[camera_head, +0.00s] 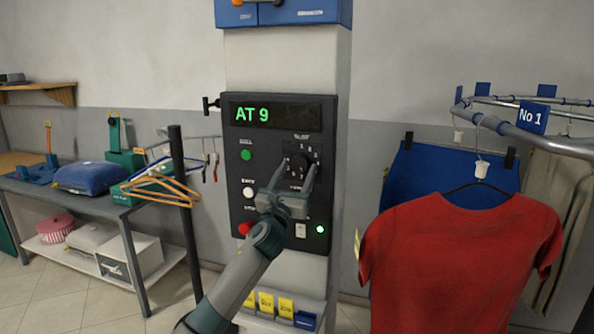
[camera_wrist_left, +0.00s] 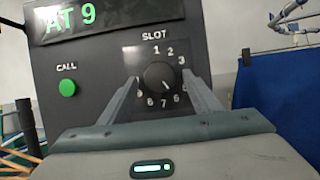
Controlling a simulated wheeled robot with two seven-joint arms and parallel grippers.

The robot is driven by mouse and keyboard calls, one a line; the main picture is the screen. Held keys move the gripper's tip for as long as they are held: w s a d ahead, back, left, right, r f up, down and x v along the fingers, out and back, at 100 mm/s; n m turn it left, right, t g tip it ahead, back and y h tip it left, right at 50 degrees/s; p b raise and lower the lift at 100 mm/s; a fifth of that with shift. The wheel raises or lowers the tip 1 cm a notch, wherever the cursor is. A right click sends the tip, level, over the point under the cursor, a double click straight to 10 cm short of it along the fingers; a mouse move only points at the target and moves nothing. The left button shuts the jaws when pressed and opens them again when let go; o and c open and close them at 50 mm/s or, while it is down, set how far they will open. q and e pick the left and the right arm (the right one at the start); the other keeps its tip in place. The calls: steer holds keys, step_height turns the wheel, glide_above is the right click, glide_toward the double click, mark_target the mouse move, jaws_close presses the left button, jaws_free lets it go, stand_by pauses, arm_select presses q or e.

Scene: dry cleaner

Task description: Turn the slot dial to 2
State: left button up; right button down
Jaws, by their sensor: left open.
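The black slot dial (camera_head: 299,161) is on the dark control panel (camera_head: 241,172), under the label SLOT. In the left wrist view the dial (camera_wrist_left: 158,75) has a ring of white numbers, with 1, 2 and 3 at the top and upper right. Its white mark points down and slightly right, toward the lower numbers; the exact one is unclear. The display (camera_head: 277,115) reads AT 9. My left gripper (camera_head: 297,168) is open, its fingers on either side of the dial; contact cannot be told. My right gripper is not in view.
A green CALL button (camera_head: 246,155), a white button (camera_head: 248,192) and a red button (camera_head: 245,229) line the panel's left side. A red shirt (camera_head: 460,260) hangs on the rail at right. Hangers (camera_head: 160,190) hang beside a dark post at left.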

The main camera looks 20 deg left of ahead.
arm_select(q)
steer(key=shift+c, duration=0.5)
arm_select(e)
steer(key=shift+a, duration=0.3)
arm_select(q)
steer(key=c, duration=0.9)
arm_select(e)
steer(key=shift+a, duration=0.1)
arm_select(q)
steer(key=shift+n, duration=0.4)
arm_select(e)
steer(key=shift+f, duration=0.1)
